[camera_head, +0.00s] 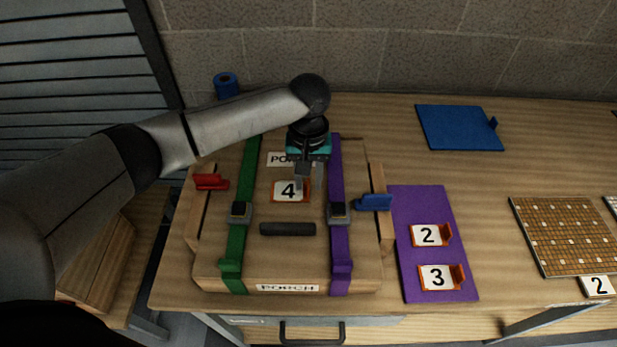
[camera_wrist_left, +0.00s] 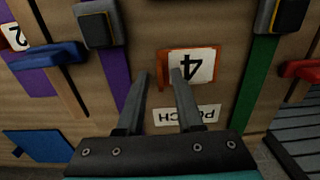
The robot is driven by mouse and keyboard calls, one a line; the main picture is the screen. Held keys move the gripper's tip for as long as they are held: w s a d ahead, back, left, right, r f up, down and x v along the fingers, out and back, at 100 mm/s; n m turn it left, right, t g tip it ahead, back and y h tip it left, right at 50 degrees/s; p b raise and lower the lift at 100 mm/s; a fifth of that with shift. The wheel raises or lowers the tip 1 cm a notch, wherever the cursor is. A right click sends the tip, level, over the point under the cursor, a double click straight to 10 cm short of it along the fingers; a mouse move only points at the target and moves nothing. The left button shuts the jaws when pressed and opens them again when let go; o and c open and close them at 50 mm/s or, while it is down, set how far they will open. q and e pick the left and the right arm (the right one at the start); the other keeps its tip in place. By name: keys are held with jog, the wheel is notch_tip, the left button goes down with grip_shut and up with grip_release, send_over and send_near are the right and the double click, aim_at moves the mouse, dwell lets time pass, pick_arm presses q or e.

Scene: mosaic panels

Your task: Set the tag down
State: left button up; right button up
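The tag with a black 4 on a white face and an orange holder (camera_head: 289,190) lies on the wooden lid of a case, between a green and a purple strap. It shows upside down in the left wrist view (camera_wrist_left: 200,66). My left gripper (camera_head: 310,184) points down at the tag's right edge. In the left wrist view its two fingers (camera_wrist_left: 160,76) stand apart, with the orange edge of the tag between their tips; one finger covers part of the white face. I see no clear contact. My right gripper is not in view.
The case (camera_head: 215,270) has PORCH labels, a dark handle (camera_head: 287,229), a red clip (camera_head: 210,181) and a blue clip (camera_head: 373,202). A purple mat (camera_head: 415,203) holds tags 2 (camera_head: 427,235) and 3 (camera_head: 437,277). A blue panel (camera_head: 458,127) and a mosaic grid (camera_head: 565,236) lie right.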

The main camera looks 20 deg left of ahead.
pick_arm(q)
notch_tip(320, 180, up, 12)
jog(key=shift+r+p, duration=0.15)
jog(key=shift+p, duration=0.2)
